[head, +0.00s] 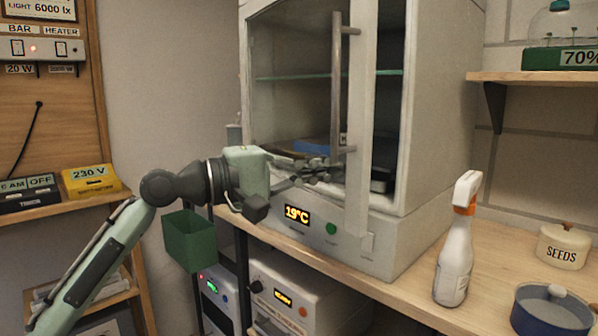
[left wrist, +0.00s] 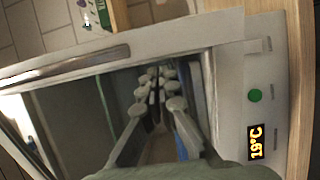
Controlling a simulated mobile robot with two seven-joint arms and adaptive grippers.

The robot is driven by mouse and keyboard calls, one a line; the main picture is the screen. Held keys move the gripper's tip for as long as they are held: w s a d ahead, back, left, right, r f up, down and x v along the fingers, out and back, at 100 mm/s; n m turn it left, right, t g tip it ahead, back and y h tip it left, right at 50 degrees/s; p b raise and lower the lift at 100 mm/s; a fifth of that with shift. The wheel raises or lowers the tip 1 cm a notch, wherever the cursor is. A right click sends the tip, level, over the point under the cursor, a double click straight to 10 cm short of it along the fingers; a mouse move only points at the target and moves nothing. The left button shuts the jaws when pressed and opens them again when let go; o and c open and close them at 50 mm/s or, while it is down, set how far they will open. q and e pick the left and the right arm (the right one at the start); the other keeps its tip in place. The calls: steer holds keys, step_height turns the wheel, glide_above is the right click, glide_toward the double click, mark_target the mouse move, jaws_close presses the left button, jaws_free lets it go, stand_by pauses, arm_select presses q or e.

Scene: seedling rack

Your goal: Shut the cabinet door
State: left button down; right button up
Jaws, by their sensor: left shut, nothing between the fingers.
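The white cabinet (head: 440,110) stands on the bench. Its glass-panelled door (head: 360,110) is ajar, with an open gap along its right edge showing the dark interior. A vertical grey bar handle (head: 337,90) is on the door; in the left wrist view the handle (left wrist: 65,68) lies at upper left. My left gripper (head: 325,172) is shut and empty, in front of the lower door glass, just below and left of the handle's lower end. In the left wrist view its fingers (left wrist: 155,85) point at the glass; I cannot tell whether they touch. My right gripper is not in view.
A spray bottle (head: 455,255), a seeds jar (head: 563,246) and a blue pot (head: 552,312) stand on the bench right of the cabinet. A green box (head: 190,240) hangs below my left forearm. A shelf (head: 535,77) is at upper right.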

arm_select(q)
steer(key=w+a+x, duration=0.1)
steer(key=w+x, duration=0.1)
steer(key=x, duration=0.7)
steer(key=shift+r, duration=0.3)
